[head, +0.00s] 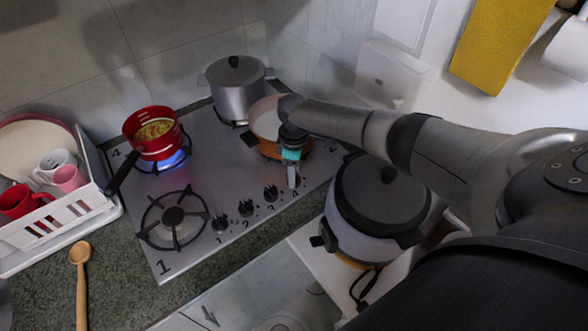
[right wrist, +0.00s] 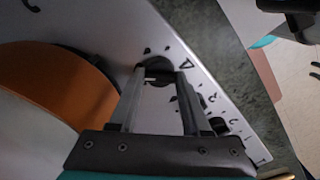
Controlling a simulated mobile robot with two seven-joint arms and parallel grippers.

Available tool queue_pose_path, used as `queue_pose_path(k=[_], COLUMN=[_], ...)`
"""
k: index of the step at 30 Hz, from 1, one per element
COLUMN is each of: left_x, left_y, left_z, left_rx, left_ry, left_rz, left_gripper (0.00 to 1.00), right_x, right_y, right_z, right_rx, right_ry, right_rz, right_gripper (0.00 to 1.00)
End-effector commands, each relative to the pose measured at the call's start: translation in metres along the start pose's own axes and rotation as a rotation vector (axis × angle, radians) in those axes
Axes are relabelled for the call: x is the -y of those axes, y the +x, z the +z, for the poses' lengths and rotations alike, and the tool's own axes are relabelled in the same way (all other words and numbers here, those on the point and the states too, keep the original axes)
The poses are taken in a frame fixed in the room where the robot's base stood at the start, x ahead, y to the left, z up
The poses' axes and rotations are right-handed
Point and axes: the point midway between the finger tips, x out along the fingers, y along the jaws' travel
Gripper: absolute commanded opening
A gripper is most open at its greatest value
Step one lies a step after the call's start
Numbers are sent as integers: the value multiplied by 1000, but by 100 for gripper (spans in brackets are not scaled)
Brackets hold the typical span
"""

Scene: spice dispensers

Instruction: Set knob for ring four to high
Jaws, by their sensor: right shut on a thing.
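The stove (head: 205,165) has a row of black knobs along its front edge. Knob four (right wrist: 156,76) lies between the fingers of my right gripper (right wrist: 162,70), beside the printed 4. The right gripper (head: 292,181) is shut on this knob; in the head view it hides most of it. Ring four, at the back left by a printed 4, burns with a blue flame (head: 173,161) under a red pot (head: 152,134) of food. The knob's exact setting cannot be read. My left gripper is out of view.
Knobs one (head: 220,223), two (head: 246,208) and three (head: 270,193) stand to the left. An orange pan (head: 266,122) sits close behind the gripper. A cooker (head: 375,205) stands close on the right. A silver pot (head: 237,90) is at the back.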

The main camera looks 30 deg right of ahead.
Motion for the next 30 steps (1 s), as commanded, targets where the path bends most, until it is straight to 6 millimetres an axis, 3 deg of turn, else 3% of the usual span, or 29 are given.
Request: queue_pose_path(k=[16, 17, 24, 30], left_x=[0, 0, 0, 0], left_y=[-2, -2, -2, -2], left_z=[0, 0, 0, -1], left_rx=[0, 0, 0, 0], left_ry=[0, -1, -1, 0], left_rz=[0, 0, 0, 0], left_gripper=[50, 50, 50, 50], right_x=[0, 0, 0, 0], right_y=[0, 0, 0, 0], right_z=[1, 1, 0, 0], right_rx=[3, 3, 1, 0], right_ry=[24, 24, 24, 24], right_rz=[0, 0, 0, 1], right_gripper=[0, 51, 78, 78])
